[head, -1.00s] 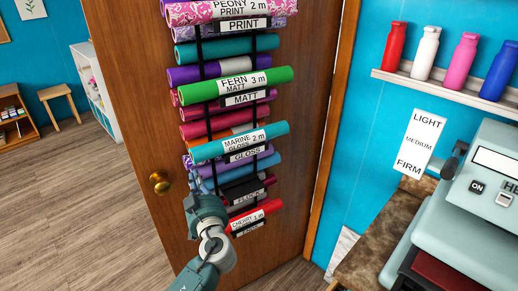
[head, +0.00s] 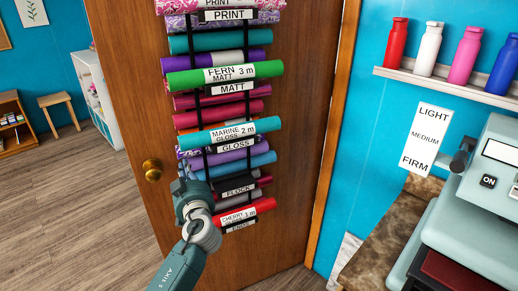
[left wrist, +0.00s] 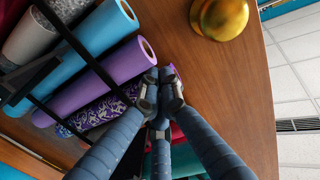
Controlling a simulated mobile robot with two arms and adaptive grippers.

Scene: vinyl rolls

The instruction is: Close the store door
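The wooden store door (head: 290,240) stands ajar, with a room visible past its left edge. Its brass knob (head: 152,169) is near that edge and also shows at the top of the left wrist view (left wrist: 219,15). A black rack of vinyl rolls hangs on the door face. My left gripper (head: 188,182) is in front of the door, just right of the knob and at the left ends of the lower rolls. In the left wrist view its fingertips (left wrist: 160,90) are together beside a purple roll (left wrist: 100,80), with nothing seen between them. Contact with the door is unclear. My right gripper is out of view.
On the right, a counter (head: 385,240) holds a pale green press (head: 475,205). A shelf (head: 440,84) with coloured bottles is above it. Past the door are a wooden stool (head: 58,105), a white shelf unit (head: 97,95) and open floor (head: 70,220).

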